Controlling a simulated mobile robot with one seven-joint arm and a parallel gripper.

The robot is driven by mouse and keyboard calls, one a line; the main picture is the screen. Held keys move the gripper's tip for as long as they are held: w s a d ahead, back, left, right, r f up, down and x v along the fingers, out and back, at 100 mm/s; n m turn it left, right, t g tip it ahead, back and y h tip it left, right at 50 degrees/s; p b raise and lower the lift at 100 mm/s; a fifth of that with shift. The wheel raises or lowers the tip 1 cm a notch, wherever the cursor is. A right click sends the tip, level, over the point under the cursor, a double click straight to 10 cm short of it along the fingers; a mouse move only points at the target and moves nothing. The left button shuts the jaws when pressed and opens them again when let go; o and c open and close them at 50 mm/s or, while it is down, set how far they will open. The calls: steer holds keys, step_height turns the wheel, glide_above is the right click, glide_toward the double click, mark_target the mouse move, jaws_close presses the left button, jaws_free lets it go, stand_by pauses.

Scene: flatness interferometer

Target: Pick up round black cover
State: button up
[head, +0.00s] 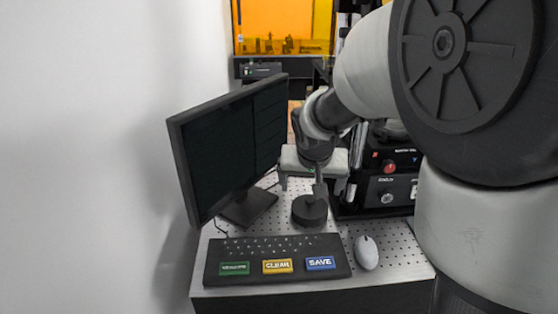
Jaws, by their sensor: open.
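The round black cover (309,212) is a short dark disc with a thin grey upright stem on top. It rests on the perforated metal table, just behind the keyboard's right part. My gripper (313,184) points down, its pale body above and seemingly behind the cover. The exact depth between fingers and stem cannot be told from this one view.
A black monitor (228,140) stands close on the left. A keyboard (277,260) with green, yellow and blue keys lies in front, with a white mouse (366,252) to its right. A black control box with a red knob (389,166) stands behind right.

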mark_target(310, 205)
steer(key=b+x, duration=0.1)
steer(key=x, duration=1.1)
steer(key=shift+w+d+f+b, duration=0.1)
steer(key=shift+b, duration=0.3)
steer(key=x, duration=0.5)
steer(key=shift+w+d, duration=0.1)
steer(key=shift+w, duration=0.1)
steer(key=c, duration=0.7)
